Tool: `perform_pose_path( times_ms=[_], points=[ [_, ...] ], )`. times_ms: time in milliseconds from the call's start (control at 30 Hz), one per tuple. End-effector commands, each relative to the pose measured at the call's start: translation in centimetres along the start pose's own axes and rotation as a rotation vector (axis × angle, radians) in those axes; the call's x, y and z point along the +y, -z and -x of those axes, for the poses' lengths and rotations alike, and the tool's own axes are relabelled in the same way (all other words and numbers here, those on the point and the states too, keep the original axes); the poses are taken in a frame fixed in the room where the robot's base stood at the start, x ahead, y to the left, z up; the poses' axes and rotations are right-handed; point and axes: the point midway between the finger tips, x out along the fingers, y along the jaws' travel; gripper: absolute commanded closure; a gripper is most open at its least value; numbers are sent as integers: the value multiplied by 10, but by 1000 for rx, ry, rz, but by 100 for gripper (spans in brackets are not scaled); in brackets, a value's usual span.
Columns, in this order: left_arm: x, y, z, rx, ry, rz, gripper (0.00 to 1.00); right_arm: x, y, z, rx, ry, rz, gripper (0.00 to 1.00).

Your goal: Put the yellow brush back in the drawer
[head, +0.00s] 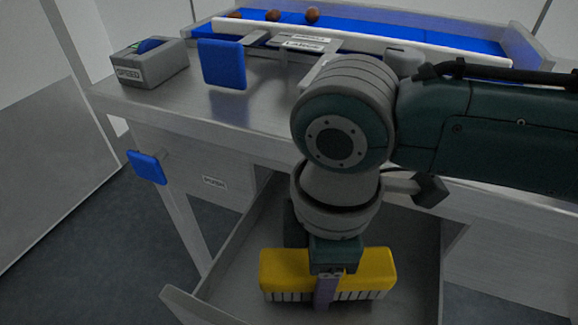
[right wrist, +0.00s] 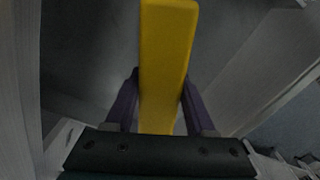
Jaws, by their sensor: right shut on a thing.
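The yellow brush (head: 374,268) has a long yellow block and pale bristles pointing down. My right gripper (head: 327,290) is shut on the middle of the block, over the open drawer (head: 225,300). In the right wrist view the brush (right wrist: 166,50) lies between the two purple fingers of the gripper (right wrist: 160,105), with the drawer's grey interior around it. The brush appears inside or just above the drawer; I cannot tell whether its bristles touch the drawer floor. My left gripper is not in view.
The metal bench (head: 250,125) stands behind the drawer, with a grey speed box (head: 150,65), a blue paddle (head: 222,64) and a blue conveyor (head: 400,35) carrying several brown dates (head: 312,15). Another blue paddle (head: 147,167) sticks out at the bench's front left.

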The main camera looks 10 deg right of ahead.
Motion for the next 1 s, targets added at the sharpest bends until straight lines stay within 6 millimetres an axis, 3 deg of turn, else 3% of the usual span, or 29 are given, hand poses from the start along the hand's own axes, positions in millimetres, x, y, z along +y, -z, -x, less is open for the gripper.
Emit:
perform_pose_path(
  times_ms=[100,533,567,800,1000],
  points=[
    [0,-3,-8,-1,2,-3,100,0,0,-18,0,0,-1,90],
    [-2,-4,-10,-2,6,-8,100,0,0,-24,0,-1,0,90],
    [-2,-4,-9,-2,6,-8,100,0,0,-23,0,-1,0,42],
    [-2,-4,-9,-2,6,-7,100,0,0,-22,0,-1,0,15],
    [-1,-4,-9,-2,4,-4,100,0,0,-22,0,-1,0,15]
  ],
)
